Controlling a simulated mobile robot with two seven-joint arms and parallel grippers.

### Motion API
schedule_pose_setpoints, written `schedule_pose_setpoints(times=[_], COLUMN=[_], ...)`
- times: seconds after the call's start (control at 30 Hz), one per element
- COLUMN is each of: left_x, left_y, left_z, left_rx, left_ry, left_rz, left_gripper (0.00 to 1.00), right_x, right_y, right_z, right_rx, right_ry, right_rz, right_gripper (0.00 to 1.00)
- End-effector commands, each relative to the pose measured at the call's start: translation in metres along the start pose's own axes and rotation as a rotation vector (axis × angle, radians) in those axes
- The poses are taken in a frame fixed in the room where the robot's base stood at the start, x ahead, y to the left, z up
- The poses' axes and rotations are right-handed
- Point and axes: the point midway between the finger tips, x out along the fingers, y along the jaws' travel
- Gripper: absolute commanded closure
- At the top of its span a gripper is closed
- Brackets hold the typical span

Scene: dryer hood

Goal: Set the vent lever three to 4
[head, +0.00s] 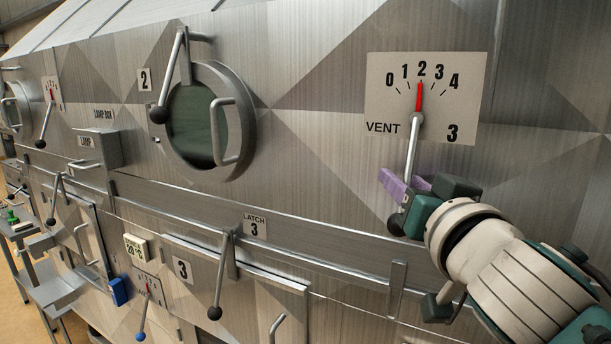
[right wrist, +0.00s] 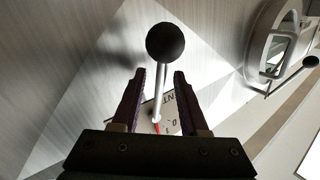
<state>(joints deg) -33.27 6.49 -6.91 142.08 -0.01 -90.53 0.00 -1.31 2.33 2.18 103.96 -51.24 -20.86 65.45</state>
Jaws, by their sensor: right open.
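The vent three dial (head: 386,72) is a pale plate marked 0 to 4 on the hood at the upper right of the head view. Its red pointer (head: 419,96) stands at 2. The vent lever (head: 412,148) is a grey rod hanging down, leaning slightly left, with a black knob (right wrist: 165,42) at its end. My right gripper (head: 402,185) is at the lower part of the lever. In the right wrist view, the open fingers (right wrist: 160,76) stand on either side of the rod, with gaps showing. My left gripper is not in view.
A round port door (head: 241,122) with handles stands left of the dial. The latch three lever (head: 219,280) hangs below it. A ledge (head: 330,259) runs along the hood under my right gripper. Smaller dials and levers are further left.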

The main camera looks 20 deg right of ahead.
Motion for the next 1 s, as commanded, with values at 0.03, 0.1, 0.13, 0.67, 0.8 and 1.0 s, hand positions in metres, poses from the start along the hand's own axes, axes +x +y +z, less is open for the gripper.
schedule_pose_setpoints(times=[0.03,0.1,0.13,0.67,0.8,1.0], left_x=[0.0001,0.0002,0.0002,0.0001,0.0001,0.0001], left_y=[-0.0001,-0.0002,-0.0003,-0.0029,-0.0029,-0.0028], left_z=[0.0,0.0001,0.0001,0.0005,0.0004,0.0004], left_rx=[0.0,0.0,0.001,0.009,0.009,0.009], left_ry=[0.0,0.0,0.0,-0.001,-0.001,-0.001], left_rz=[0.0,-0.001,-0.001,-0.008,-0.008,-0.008], left_gripper=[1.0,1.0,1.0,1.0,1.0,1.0], right_x=[-0.0001,-0.0002,-0.0002,-0.0005,-0.0005,-0.0005], right_y=[0.0002,0.0002,0.0002,0.0001,0.0001,0.0], right_z=[0.0001,0.0001,0.0001,0.0002,0.0002,0.0001], right_rx=[0.0,-0.001,-0.001,-0.001,-0.001,-0.001], right_ry=[0.0,0.0,0.0,0.0,0.0,0.0], right_rz=[0.0,0.0,0.0,0.0,0.0,0.0], right_gripper=[0.56,0.59,0.62,1.0,1.0,1.0])
